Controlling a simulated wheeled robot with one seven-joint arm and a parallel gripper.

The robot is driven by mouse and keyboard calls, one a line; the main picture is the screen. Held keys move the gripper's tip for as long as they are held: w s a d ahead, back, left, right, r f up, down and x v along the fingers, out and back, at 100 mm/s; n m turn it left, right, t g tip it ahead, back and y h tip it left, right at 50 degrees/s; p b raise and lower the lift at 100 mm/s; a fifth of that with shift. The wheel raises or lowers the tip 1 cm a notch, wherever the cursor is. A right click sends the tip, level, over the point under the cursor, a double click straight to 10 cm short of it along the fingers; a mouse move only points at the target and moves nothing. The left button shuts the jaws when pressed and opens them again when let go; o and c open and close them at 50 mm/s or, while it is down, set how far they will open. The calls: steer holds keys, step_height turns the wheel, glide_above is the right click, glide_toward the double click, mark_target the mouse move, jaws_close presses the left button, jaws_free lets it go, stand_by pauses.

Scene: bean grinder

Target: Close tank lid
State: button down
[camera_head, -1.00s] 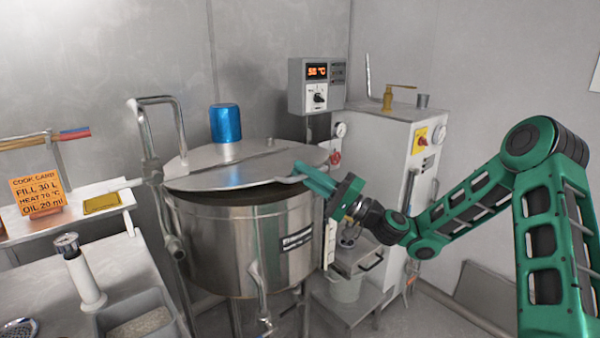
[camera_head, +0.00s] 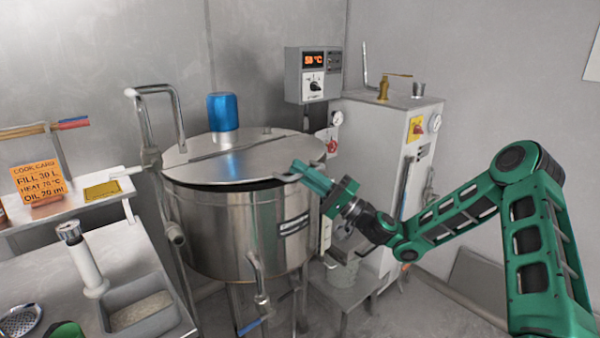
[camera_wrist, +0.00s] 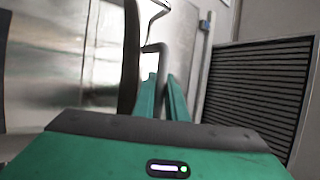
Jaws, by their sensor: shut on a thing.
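The steel tank (camera_head: 225,228) stands at the centre of the head view. Its lid (camera_head: 235,168) lies almost flat over the top, with a blue cylinder (camera_head: 223,112) at the back. A thin dark gap shows under the lid's front right edge. My gripper (camera_head: 298,170) is at the lid's right front rim. In the wrist view, its green fingers (camera_wrist: 161,98) are shut on a bent metal lid handle (camera_wrist: 159,50). The fingers partly hide the grip on the handle.
A control box (camera_head: 315,74) showing a red temperature reading hangs behind the tank. A grey cabinet (camera_head: 380,140) stands behind my gripper. A bent pipe (camera_head: 145,125) rises left of the tank. A counter (camera_head: 125,262) with a bin stands at the left.

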steer(key=shift+s+a+f, duration=0.15)
steer(key=shift+s+f, duration=0.1)
steer(key=shift+f, duration=0.1)
stand_by(1.1)
steer(key=c, duration=1.8)
jaws_free()
steer(key=shift+w, duration=0.1)
steer(key=shift+d+f, duration=0.25)
steer(key=shift+d, duration=0.15)
steer(key=v, duration=1)
steer(key=shift+a+f, duration=0.1)
